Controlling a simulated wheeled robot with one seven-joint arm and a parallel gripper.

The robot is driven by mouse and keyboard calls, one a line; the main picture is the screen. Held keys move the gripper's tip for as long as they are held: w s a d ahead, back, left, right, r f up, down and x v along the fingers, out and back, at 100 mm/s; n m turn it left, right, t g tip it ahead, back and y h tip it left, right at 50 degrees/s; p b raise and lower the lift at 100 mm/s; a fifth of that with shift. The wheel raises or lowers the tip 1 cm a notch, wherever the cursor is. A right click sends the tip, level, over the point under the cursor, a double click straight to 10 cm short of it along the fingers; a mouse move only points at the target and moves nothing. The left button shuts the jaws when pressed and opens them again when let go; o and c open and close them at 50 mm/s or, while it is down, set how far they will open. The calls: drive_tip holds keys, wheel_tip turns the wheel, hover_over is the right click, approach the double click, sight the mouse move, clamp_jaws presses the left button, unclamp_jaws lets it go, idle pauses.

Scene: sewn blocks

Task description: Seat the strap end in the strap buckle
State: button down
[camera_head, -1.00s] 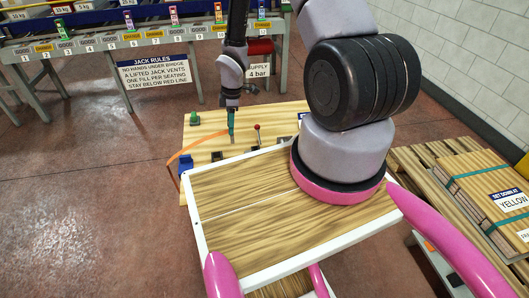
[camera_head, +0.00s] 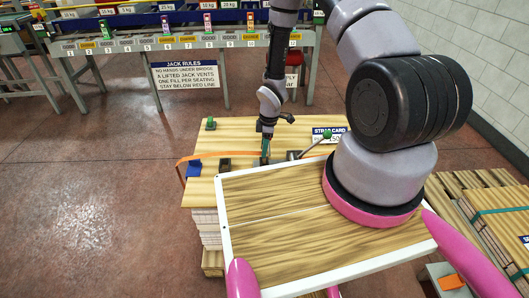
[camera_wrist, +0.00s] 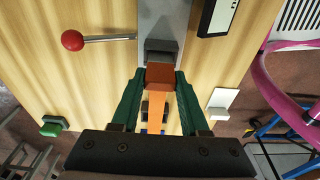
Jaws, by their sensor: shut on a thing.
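My gripper (camera_wrist: 160,90) has green fingers shut on the orange strap end (camera_wrist: 160,76), a reddish-orange block in the wrist view. The dark strap buckle (camera_wrist: 161,46) sits on a grey plate just ahead of it. The strap end lines up with the buckle mouth; I cannot tell whether it touches or enters. In the head view my gripper (camera_head: 265,157) is low over the wooden bench, and the orange strap (camera_head: 210,155) runs left from it to a blue block (camera_head: 193,168). The strap end is hidden there.
A red-knobbed lever (camera_wrist: 72,40) lies left of the buckle in the wrist view. A white bracket (camera_wrist: 222,102) stands right of my fingers. My tray covers the near bench.

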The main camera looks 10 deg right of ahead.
drive_tip(key=shift+f, duration=0.95)
drive_tip(key=shift+c, duration=2.1)
unclamp_jaws()
drive_tip(key=shift+f, duration=0.15)
wheel_tip(320, 180, up, 12)
drive_tip(key=d, duration=0.1)
drive_tip(key=shift+d+r, duration=0.2)
